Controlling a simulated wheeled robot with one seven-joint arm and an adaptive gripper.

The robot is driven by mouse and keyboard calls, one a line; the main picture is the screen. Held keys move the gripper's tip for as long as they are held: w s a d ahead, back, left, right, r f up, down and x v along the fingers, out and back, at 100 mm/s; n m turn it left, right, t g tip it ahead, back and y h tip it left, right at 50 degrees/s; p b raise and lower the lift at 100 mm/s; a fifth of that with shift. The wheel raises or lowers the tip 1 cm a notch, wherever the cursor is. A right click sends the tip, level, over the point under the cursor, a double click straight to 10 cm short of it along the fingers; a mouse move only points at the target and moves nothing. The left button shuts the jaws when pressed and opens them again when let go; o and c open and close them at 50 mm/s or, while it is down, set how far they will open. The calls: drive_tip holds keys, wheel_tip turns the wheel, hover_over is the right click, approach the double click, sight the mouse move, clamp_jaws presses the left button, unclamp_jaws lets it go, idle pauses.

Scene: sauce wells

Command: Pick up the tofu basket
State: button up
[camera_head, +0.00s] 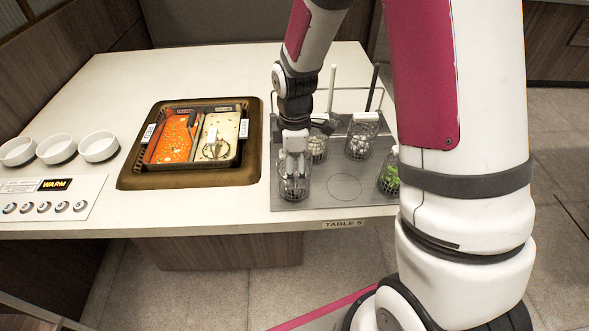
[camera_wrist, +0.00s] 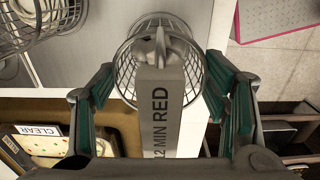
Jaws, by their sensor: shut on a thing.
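My gripper (camera_head: 295,152) is shut on the upright handle of a wire basket (camera_head: 294,186) at the front left of the grey tray (camera_head: 345,205). In the wrist view the grey handle (camera_wrist: 163,100), marked "12 MIN RED", stands between my gripper's fingers (camera_wrist: 162,105), with the basket's wire rim (camera_wrist: 127,65) beyond it. The held basket's contents are hard to make out, so I cannot tell if it is tofu. I cannot tell whether it touches the tray.
Other wire baskets stand on the tray: one with whitish pieces (camera_head: 362,138), one behind my gripper (camera_head: 318,148), one with greens (camera_head: 388,180). A divided pot (camera_head: 240,160) holds red and pale broth, with a basket in the pale side. White bowls (camera_head: 57,148) stand at left.

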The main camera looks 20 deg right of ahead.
sight(295, 156)
drive_tip(key=shift+r, duration=0.5)
wheel_tip(295, 156, up, 2)
drive_tip(key=shift+r, duration=0.2)
drive_tip(key=s+r+p, duration=0.1)
drive_tip(key=s+p, duration=0.8)
drive_tip(key=s, duration=0.7)
drive_tip(key=shift+r, duration=0.15)
drive_tip(key=shift+a, duration=0.1)
